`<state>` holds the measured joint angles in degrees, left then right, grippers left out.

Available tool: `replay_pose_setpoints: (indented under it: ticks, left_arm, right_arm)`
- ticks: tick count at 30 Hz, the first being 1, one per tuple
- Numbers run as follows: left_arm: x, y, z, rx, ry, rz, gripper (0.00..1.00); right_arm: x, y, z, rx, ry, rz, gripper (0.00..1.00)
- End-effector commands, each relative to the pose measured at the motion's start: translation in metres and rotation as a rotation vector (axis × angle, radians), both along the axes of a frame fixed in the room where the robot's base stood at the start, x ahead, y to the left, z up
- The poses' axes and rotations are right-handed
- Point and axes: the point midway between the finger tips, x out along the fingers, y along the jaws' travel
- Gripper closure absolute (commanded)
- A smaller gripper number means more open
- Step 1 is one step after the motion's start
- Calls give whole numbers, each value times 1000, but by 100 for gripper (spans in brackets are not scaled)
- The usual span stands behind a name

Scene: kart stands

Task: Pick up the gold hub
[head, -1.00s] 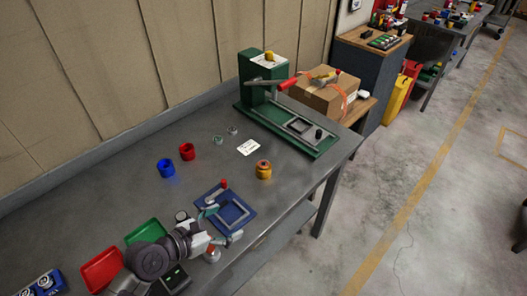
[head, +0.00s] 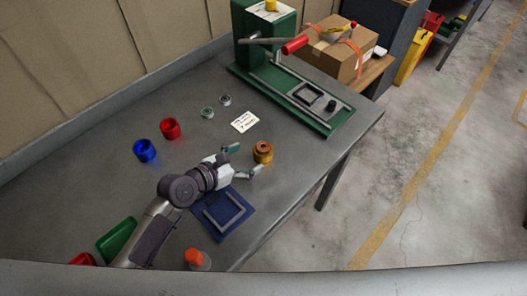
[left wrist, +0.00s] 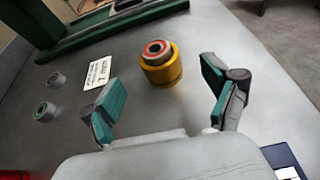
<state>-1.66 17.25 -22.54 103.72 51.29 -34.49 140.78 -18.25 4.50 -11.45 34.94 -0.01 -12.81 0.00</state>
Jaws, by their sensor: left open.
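The gold hub (head: 263,152) is a short yellow-gold cylinder with an orange-red ring and a dark centre on top. My right gripper is in neither current view.
A green press (head: 290,90) with a red-handled lever stands at the back right. A blue fixture plate (head: 223,213) is below the arm.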

Motion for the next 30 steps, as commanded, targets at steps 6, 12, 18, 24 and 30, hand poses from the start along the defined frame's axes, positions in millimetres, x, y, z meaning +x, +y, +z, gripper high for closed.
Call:
replay_pose_setpoints:
  ticks: [6,12,18,24,30]
  left_arm:
    - [12,-13,-7,1,-1,-1,13]
    - [30,-31,-17,1,-1,-1,13]
    - [45,-47,-27,1,-1,-1,13]
    - [46,-49,-28,1,0,0,13]
    - [46,-49,-28,1,0,0,35]
  right_arm:
    - [19,1,2,2,-27,0,14]
    - [33,2,4,5,-51,0,14]
    - [25,1,2,3,-38,0,14]
    - [19,1,2,2,-29,0,14]
    - [19,1,2,2,-28,0,14]
